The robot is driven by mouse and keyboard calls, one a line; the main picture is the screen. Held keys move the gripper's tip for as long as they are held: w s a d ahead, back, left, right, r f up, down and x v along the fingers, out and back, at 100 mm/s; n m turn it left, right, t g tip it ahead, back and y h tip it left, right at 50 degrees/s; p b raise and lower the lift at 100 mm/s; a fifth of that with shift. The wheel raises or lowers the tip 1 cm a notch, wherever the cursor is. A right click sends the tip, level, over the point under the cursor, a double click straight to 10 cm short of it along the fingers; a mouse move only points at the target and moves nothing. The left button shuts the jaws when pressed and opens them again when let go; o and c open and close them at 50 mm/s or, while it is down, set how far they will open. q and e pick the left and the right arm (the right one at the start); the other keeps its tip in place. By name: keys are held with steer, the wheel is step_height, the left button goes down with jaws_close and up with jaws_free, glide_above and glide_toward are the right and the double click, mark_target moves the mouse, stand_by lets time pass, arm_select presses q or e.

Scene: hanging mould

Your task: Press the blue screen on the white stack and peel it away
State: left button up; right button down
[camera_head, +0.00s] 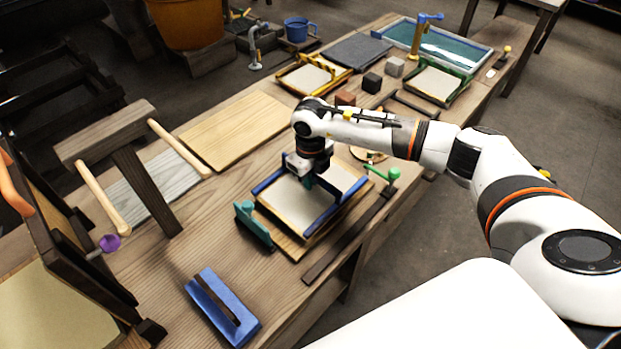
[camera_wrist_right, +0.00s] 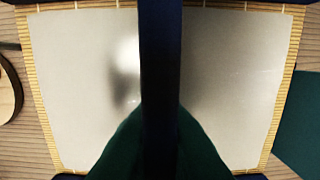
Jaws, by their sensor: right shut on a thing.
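The blue screen (camera_head: 331,211) lies over the white stack on the bench in the head view, with blue rails along its edges. A pale sheet surface (camera_head: 285,203) shows between the rails. My right gripper (camera_head: 308,182) is low over it, pointing down. In the right wrist view its dark green fingers (camera_wrist_right: 160,140) are shut on a dark blue bar (camera_wrist_right: 160,60) that crosses the picture. Pale sheet (camera_wrist_right: 235,80) with a slatted straw-coloured border shows on both sides. How much of the stack lies beneath is hidden. My left gripper is out of view.
A teal upright block (camera_head: 252,226) stands close on the left, and a green-knobbed lever (camera_head: 390,178) on the right. A blue handled block (camera_head: 222,305) lies at the front. A wooden rack (camera_head: 130,165) stands left. Trays and small blocks fill the far bench.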

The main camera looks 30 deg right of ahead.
steer(key=shift+r+p, duration=2.45)
steer(key=shift+r, duration=1.65)
